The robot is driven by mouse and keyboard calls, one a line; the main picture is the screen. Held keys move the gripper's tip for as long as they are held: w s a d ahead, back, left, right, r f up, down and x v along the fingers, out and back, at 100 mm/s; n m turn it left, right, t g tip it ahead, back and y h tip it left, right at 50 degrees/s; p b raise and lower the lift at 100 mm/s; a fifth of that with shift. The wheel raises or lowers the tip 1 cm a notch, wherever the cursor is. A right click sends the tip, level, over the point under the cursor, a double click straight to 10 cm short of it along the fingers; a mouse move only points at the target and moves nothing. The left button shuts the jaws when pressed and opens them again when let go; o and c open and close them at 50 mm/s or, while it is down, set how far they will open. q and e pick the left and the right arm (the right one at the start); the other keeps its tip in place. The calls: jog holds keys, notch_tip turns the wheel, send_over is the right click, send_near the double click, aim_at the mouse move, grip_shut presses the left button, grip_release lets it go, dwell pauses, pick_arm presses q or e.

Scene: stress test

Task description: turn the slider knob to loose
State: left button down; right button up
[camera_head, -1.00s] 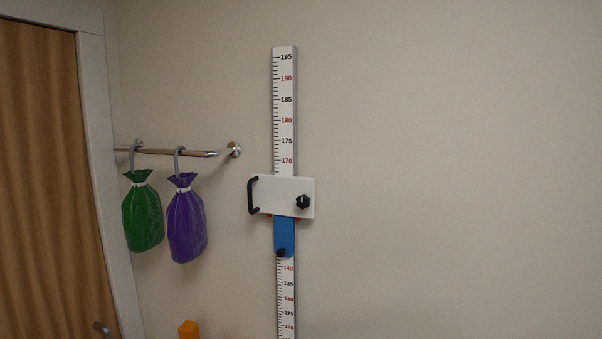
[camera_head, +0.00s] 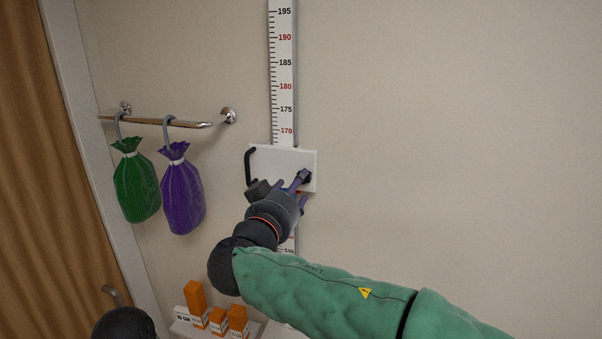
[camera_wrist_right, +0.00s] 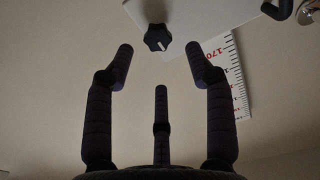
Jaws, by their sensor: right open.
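The slider is a white plate (camera_head: 275,157) on a tall wall-mounted height scale (camera_head: 283,90). A black handle (camera_head: 248,168) stands on its left side and a small black knob (camera_head: 305,175) on its right. My right gripper (camera_head: 297,183) is at the knob in the head view and partly covers the plate. In the right wrist view, the gripper's dark fingers (camera_wrist_right: 159,58) are spread open. The lobed knob (camera_wrist_right: 157,38) with a white mark lies between and beyond the two upper fingertips; contact cannot be told. My left gripper is not in view.
A green bag (camera_head: 136,182) and a purple bag (camera_head: 183,192) hang from a metal rail (camera_head: 160,121) left of the scale. Orange-and-white boxes (camera_head: 195,297) stand on a low shelf (camera_head: 183,328). The wall to the right is bare.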

jog(key=shift+p+x, duration=0.7)
jog(key=shift+x, duration=1.9)
jog(key=shift+r, duration=0.1)
grip_shut()
